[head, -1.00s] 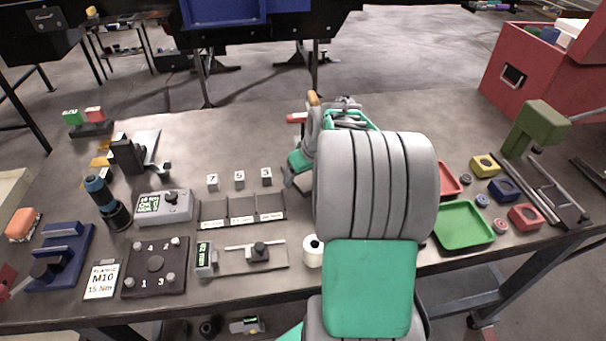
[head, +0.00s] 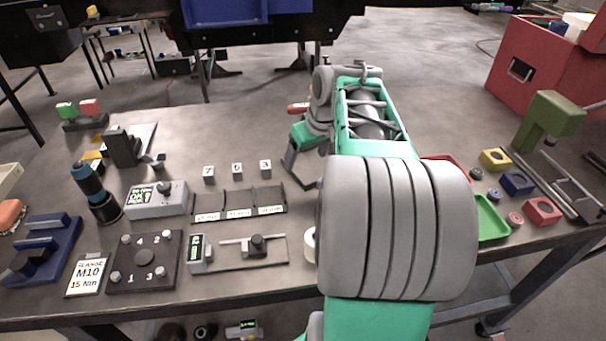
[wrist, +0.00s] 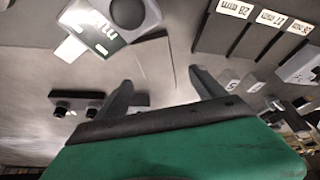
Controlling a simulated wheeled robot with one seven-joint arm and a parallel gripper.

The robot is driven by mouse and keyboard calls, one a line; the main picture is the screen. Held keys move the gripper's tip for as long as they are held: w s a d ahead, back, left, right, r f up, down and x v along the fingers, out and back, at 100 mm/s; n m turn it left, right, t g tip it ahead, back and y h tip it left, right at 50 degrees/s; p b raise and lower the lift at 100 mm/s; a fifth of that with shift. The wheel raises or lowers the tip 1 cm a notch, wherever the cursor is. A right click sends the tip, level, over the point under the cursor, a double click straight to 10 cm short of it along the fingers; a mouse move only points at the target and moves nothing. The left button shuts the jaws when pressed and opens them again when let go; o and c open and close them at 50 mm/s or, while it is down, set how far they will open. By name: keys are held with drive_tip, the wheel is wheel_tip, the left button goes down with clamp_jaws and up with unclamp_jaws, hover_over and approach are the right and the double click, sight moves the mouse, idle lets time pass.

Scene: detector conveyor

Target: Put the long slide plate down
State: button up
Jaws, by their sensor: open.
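A long flat plate (head: 270,260) with a black knob and a thin rail lies on the table beside a small upright green display unit (head: 200,253) in the head view. It looks like the long slide plate. My gripper (head: 303,165) is beyond and right of it, above the table, mostly hidden by my arm. In the wrist view my gripper (wrist: 160,90) has its two fingers wide apart, with nothing between them. I cannot tell for sure whether the plate shows in the wrist view.
Labelled black trays (head: 238,205) and numbered white blocks (head: 237,169) lie left of my gripper. A grey meter (head: 157,200), a bolt plate (head: 145,258) and an M10 card (head: 88,274) stand further left. A green tray (head: 491,220) and a green press (head: 550,115) are right. Back-middle table is clear.

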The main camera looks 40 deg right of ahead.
sight(302, 166)
drive_tip(key=x, duration=0.6)
drive_tip(key=shift+w+d+r+p, duration=0.1)
drive_tip(key=shift+w+d+p, duration=0.1)
drive_tip(key=shift+d+p, duration=0.1)
clamp_jaws()
drive_tip(key=shift+r, duration=0.2)
idle(0.5)
